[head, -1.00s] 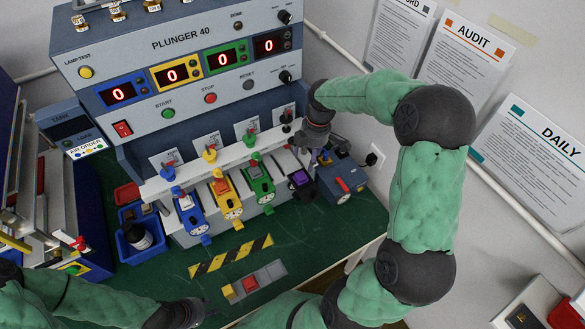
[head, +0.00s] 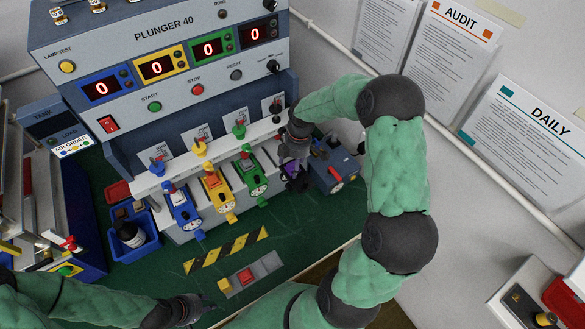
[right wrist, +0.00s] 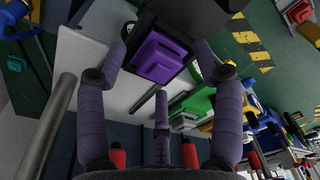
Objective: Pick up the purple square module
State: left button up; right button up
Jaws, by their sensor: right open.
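The purple square module (head: 291,171) sits at the right end of the row of coloured plunger stations, partly hidden by my right gripper. In the right wrist view the purple module (right wrist: 158,57) shows its stepped square face and a dark body. My right gripper (head: 294,163) is open, with its fingers on both sides of the module; whether they touch it cannot be told. Its fingers also show in the right wrist view (right wrist: 160,75). My left gripper (head: 192,308) is low at the front, away from the module, and its jaws are not clear.
Blue (head: 182,208), yellow (head: 216,190) and green (head: 250,174) stations stand left of the module. A dark blue device (head: 334,170) is close on its right. A grey strip (head: 268,264) with yellow and red blocks lies in front.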

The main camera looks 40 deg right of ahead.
aim_at(292, 165)
jog(key=c, duration=1.2)
jog(key=shift+r, duration=0.45)
pick_arm(q)
jog(key=shift+r, duration=0.15)
pick_arm(e)
notch_tip(292, 165, up, 2)
jog(key=shift+r, duration=0.1)
pick_arm(q)
jog(key=shift+r+p, duration=0.35)
jog(key=shift+p, duration=0.15)
jog(key=shift+r, duration=0.15)
pick_arm(e)
jog(key=s+a+r, duration=0.1)
jog(key=s+r, duration=0.2)
jog(key=s, duration=0.1)
jog(key=s+a+r, duration=0.2)
jog(key=s+r, duration=0.1)
jog(key=s, duration=0.1)
jog(key=s+a+r, duration=0.1)
jog(key=s+r, duration=0.3)
jog(key=s, duration=0.1)
jog(key=shift+s+a, duration=0.1)
jog(key=shift+a, duration=0.2)
pick_arm(q)
jog(key=shift+s, duration=0.2)
pick_arm(e)
jog(key=shift+s+f, duration=0.1)
